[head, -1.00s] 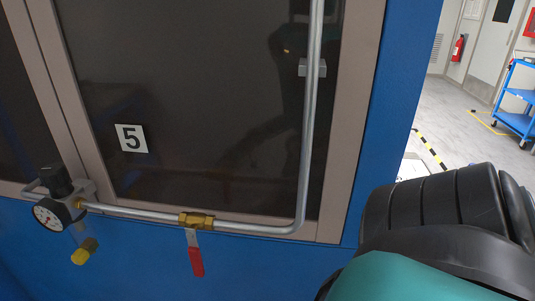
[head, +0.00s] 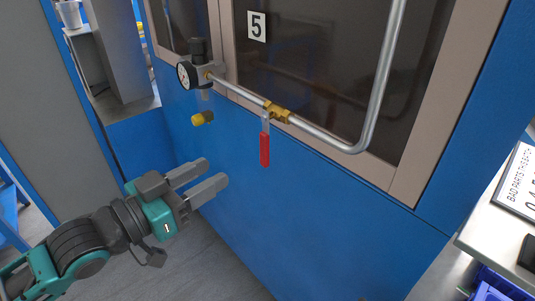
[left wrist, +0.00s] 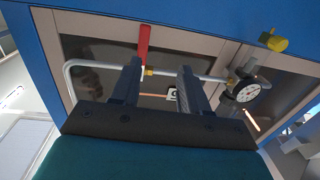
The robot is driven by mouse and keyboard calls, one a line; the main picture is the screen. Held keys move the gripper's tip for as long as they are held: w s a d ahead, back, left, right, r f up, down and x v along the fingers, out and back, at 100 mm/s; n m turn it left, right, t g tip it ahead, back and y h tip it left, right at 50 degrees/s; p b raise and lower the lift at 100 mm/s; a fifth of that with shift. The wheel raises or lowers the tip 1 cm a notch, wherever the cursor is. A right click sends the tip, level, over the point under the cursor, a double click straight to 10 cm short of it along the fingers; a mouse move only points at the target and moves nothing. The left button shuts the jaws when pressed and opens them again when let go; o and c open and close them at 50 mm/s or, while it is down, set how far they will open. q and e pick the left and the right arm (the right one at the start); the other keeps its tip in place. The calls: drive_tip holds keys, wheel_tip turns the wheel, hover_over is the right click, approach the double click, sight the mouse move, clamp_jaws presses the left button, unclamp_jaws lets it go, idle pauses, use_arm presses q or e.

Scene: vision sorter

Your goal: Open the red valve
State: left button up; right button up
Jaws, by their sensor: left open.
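The red valve handle (head: 265,149) hangs straight down from a brass valve body (head: 277,111) on a grey pipe in front of the blue machine. My left gripper (head: 207,176) is open and empty, to the left of and lower than the handle in the head view, clear of it. My right gripper is not in view.
A pressure gauge (head: 187,74) with a black knob (head: 197,48) and a yellow fitting (head: 203,118) sits left of the valve. A bench with a sign (head: 520,182) and a blue bin (head: 494,286) stands at right. The space before the blue panel is free.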

sight(262, 149)
use_arm(q)
drive_tip(key=shift+m+g+h, duration=0.4)
drive_tip(key=shift+m+h, duration=0.1)
drive_tip(key=shift+h, duration=0.2)
drive_tip(key=x, duration=0.4)
drive_tip(key=s+d+r+x, duration=0.1)
drive_tip(key=x, duration=0.4)
drive_tip(key=b+x, duration=0.1)
drive_tip(key=x, duration=0.3)
drive_tip(key=shift+d+r, duration=0.3)
drive_tip(key=shift+d, duration=0.05)
drive_tip(key=shift+c, duration=0.4)
clamp_jaws()
